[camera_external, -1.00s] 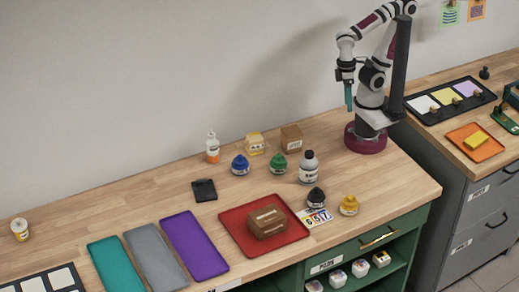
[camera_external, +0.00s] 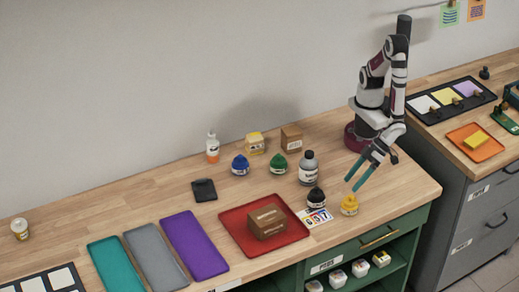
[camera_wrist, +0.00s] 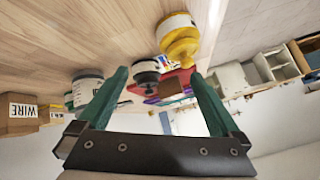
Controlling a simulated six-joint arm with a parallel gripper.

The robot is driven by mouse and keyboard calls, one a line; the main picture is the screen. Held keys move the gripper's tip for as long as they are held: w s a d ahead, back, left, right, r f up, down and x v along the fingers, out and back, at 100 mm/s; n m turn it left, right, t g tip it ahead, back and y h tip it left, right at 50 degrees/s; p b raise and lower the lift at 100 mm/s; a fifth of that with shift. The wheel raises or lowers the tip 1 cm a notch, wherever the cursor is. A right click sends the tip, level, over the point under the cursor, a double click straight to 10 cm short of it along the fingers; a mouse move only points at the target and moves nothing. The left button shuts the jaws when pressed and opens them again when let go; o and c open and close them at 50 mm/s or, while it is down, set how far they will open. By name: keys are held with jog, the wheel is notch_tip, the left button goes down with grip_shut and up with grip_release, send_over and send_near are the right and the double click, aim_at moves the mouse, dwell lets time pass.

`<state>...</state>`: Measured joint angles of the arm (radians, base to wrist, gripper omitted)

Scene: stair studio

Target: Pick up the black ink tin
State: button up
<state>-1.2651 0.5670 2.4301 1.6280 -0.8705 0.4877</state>
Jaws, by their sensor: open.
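The black ink tin (camera_external: 315,199) stands upright on the wooden worktop, just behind a small card with coloured figures (camera_external: 314,218). My gripper (camera_external: 351,186) is open and empty, in the air above the worktop, to the right of the black tin. A yellow ink tin (camera_external: 349,206) stands below my fingertips in the external view. In the wrist view, the black tin (camera_wrist: 146,74) shows between my teal fingers (camera_wrist: 159,74), farther off, and the yellow tin (camera_wrist: 179,40) is nearer, beside the right finger.
A grey bottle (camera_external: 308,170) stands behind the black tin. A red tray (camera_external: 236,217) with a brown box (camera_external: 267,222) lies to its left. Blue (camera_external: 240,167) and green (camera_external: 278,166) ink tins stand farther back. The worktop's front edge is close to the yellow tin.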

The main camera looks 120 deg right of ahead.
aim_at(317, 193)
jog(key=s+d+n+t+h, duration=0.1)
jog(key=s+d+t, duration=0.1)
jog(key=t, duration=0.1)
jog(key=shift+d+r+n+t+h, duration=0.1)
jog(key=shift+r+n+t+h, duration=0.05)
jog(key=shift+n+t+h, duration=0.2)
jog(key=shift+n+t, duration=0.35)
jog(key=x, duration=1.5)
jog(key=shift+d+r, duration=0.15)
jog(key=shift+d, duration=0.25)
grip_shut()
